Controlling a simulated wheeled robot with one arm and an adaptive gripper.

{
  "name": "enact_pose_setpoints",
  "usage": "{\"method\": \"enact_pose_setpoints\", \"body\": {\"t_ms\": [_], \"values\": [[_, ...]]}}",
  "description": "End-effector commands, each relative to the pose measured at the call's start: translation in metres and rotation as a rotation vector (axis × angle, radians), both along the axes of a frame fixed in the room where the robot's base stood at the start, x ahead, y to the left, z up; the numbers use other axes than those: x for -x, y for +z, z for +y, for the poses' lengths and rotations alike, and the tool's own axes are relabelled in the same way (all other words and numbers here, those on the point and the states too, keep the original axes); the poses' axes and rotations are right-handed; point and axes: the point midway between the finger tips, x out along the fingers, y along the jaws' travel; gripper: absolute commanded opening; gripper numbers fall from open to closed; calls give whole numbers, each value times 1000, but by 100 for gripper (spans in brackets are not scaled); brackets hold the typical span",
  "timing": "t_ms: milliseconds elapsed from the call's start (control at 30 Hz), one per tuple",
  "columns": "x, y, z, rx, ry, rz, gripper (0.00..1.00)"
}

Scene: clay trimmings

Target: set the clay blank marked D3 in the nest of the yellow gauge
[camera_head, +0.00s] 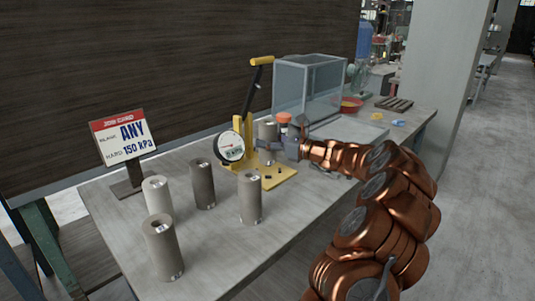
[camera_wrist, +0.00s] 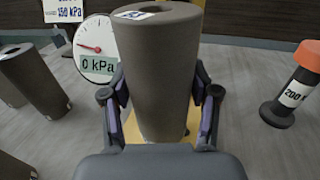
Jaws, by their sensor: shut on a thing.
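My gripper (camera_head: 272,146) is shut on a grey-brown clay blank (camera_head: 267,131), a hollow upright cylinder. In the wrist view the blank (camera_wrist: 158,75) stands between both fingers; the small tag on its top is too unclear to read. The yellow gauge (camera_head: 280,176) has a flat base, a post, a raised lever and a round dial (camera_head: 232,147). The dial reads 0 kPa in the wrist view (camera_wrist: 96,48). The blank is over or on the gauge's base; its lower end and the nest are hidden, so I cannot tell whether it is seated.
Several other blanks stand left and in front of the gauge, including a pale one (camera_head: 157,194), a dark one (camera_head: 203,184) and a near one (camera_head: 163,247). A job card (camera_head: 125,140) reads ANY, 150 kPa. An orange-capped cylinder (camera_wrist: 292,88) and a clear box (camera_head: 308,85) are close by.

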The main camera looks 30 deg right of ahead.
Motion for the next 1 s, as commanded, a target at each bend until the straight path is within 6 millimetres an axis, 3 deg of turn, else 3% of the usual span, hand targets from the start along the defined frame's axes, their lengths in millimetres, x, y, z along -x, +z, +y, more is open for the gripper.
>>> {"method": "enact_pose_setpoints", "body": {"t_ms": [167, 400, 833, 867, 1000], "values": [[0, -9, -1, 0, -1, -2, 0], [0, -36, -1, 1, -1, -2, 0], [0, -41, 0, 2, -1, -3, 0], [0, -41, 0, 3, -1, -3, 64], [0, -41, 0, 3, -1, -3, 78]]}}
